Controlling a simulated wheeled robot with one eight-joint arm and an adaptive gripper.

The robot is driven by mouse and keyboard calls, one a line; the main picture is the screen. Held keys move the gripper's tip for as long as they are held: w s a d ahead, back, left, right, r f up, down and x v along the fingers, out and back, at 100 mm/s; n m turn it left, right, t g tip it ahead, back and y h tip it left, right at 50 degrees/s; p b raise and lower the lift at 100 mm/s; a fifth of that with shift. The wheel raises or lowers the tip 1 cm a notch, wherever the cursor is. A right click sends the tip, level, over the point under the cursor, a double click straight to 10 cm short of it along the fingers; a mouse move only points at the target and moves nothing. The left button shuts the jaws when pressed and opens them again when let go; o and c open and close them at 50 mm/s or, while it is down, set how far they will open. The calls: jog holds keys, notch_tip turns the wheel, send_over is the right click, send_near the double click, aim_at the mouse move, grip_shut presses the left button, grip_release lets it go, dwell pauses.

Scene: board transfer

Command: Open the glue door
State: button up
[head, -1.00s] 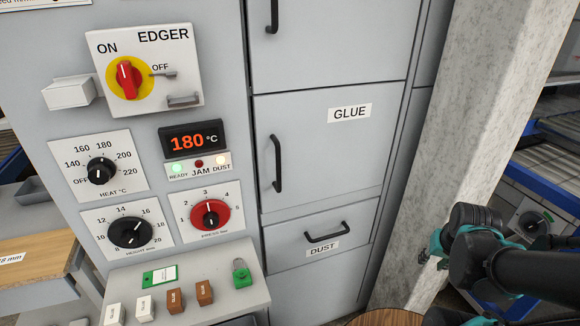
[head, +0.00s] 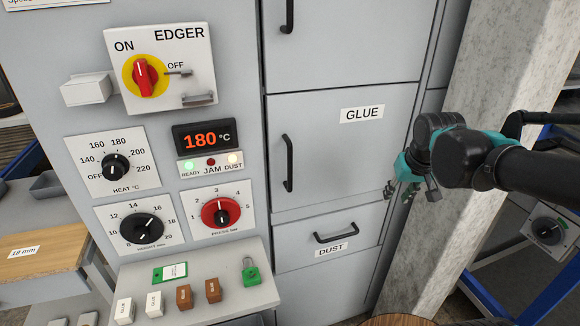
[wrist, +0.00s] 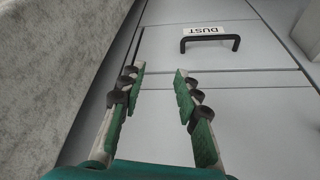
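The glue door (head: 350,165) is a grey panel with a GLUE label (head: 362,114) and a black vertical handle (head: 287,163) near its left edge. The door is shut, flush with the cabinet. My gripper (head: 398,191) is in front of the lower right edge of the door, well to the right of the handle. In the wrist view my gripper (wrist: 158,85) is open and empty, its two green-padded fingers apart. The wrist view shows the DUST drawer handle (wrist: 210,42) beyond the fingers, upside down; the glue handle is not in that view.
The DUST drawer (head: 300,250) sits below the glue door. A concrete pillar (head: 490,90) stands right of the cabinet, behind my arm. Left are the EDGER switch panel (head: 160,70), dials and a shelf (head: 235,290) with small blocks and a green padlock (head: 250,275).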

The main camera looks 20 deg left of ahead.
jog(key=s+a+r+n, duration=0.2)
jog(key=a+r, duration=0.5)
jog(key=a, duration=0.1)
jog(key=n+g+y, duration=0.1)
jog(key=n+y, duration=0.1)
jog(key=n, duration=0.2)
send_near(291, 162)
jog(key=x, duration=1.1)
jog(key=shift+w+a+f, duration=0.1)
jog(key=shift+f, duration=0.3)
jog(key=shift+c, duration=0.6)
grip_shut()
